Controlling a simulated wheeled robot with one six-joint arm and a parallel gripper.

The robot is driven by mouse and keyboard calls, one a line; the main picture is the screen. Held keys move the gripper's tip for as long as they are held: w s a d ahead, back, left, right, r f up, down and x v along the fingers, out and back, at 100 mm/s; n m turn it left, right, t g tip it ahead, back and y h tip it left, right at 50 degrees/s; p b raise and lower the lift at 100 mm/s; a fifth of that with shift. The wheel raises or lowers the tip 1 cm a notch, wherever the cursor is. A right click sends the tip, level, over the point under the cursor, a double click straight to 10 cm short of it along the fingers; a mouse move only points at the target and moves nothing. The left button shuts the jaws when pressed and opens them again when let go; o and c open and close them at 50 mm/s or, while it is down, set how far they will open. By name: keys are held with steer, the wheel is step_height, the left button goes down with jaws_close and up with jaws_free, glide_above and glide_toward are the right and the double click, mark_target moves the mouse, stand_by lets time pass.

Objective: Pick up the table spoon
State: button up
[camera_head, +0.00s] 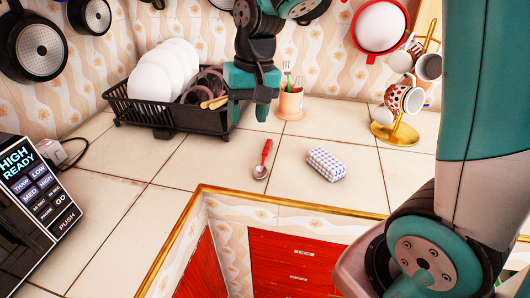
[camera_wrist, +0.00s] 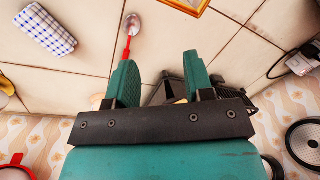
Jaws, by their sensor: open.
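The table spoon (camera_head: 263,161) has a red handle and a metal bowl. It lies on the tiled counter, close to the counter's front edge, with its handle pointing away from that edge. My gripper (camera_head: 248,113) is open and empty above the counter, behind and slightly left of the spoon, apart from it. In the wrist view the spoon (camera_wrist: 132,32) lies beyond the left finger of my gripper (camera_wrist: 158,75), and the end of its handle is near that fingertip.
A checked blue-white cloth (camera_head: 326,164) lies right of the spoon. A black dish rack (camera_head: 160,116) with plates stands back left. A utensil cup (camera_head: 290,104) and a golden mug stand (camera_head: 402,131) stand at the back. The microwave (camera_head: 30,200) is at left. The tiles left of the spoon are clear.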

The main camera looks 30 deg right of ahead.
steer(key=w+d+f+m+h+p, duration=0.25)
steer(key=w+d+m, duration=0.35)
steer(key=w+d, duration=0.35)
steer(key=p, duration=0.2)
glide_above(265, 153)
steer(key=shift+g+y, duration=0.3)
steer(key=shift+y, duration=0.15)
steer(key=f, duration=1.2)
steer(key=shift+d+f, duration=0.2)
steer(key=shift+a+f+p, duration=0.15)
steer(key=shift+f+p, duration=0.25)
steer(key=shift+f, duration=1.05)
steer(key=shift+a+f+p, duration=0.1)
steer(key=shift+f+p, duration=0.3)
steer(key=shift+f, duration=1.05)
jaws_close()
